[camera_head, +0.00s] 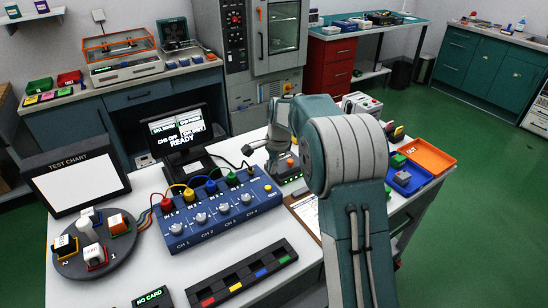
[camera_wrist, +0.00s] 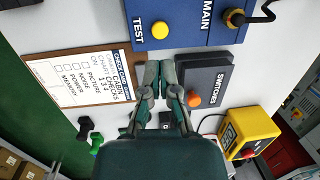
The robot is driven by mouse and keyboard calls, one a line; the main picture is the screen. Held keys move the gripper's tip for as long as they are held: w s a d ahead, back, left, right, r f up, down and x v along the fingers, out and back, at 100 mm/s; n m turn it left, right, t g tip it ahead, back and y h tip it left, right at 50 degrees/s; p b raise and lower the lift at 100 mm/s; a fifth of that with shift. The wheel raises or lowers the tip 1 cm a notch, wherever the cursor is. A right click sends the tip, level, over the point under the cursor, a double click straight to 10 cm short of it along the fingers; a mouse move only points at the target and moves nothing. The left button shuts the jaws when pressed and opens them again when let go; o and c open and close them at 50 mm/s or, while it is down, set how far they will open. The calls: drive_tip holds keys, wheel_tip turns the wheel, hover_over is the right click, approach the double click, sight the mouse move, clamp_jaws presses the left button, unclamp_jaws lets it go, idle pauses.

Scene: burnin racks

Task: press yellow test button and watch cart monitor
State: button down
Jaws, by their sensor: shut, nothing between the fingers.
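The yellow test button (camera_wrist: 160,30) sits on the blue panel (camera_wrist: 185,12) beside the word TEST in the wrist view. It is small at the right end of the blue channel box (camera_head: 203,236) in the head view. My gripper (camera_wrist: 160,66) is shut and empty, its fingertips below the button in the wrist picture and apart from it. In the head view my gripper (camera_head: 275,165) is partly hidden by my arm. The cart monitor (camera_head: 185,135) stands behind the box, lit, with several channel labels and the word READY.
A dark switch box (camera_wrist: 208,82) with an orange button lies close right of my fingers. A clipboard (camera_wrist: 82,80) is at left. A yellow box (camera_wrist: 248,133) is at lower right. A round tray (camera_head: 70,262) and test chart (camera_head: 75,182) stand on the cart's left.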

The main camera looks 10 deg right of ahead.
sight(268, 187)
drive_tip(key=f, duration=0.3)
drive_tip(key=a+f, duration=0.1)
drive_tip(key=f, duration=0.2)
drive_tip(key=shift+w+a, duration=0.1)
drive_tip(key=shift+w, duration=0.1)
drive_tip(key=shift+f, duration=0.2)
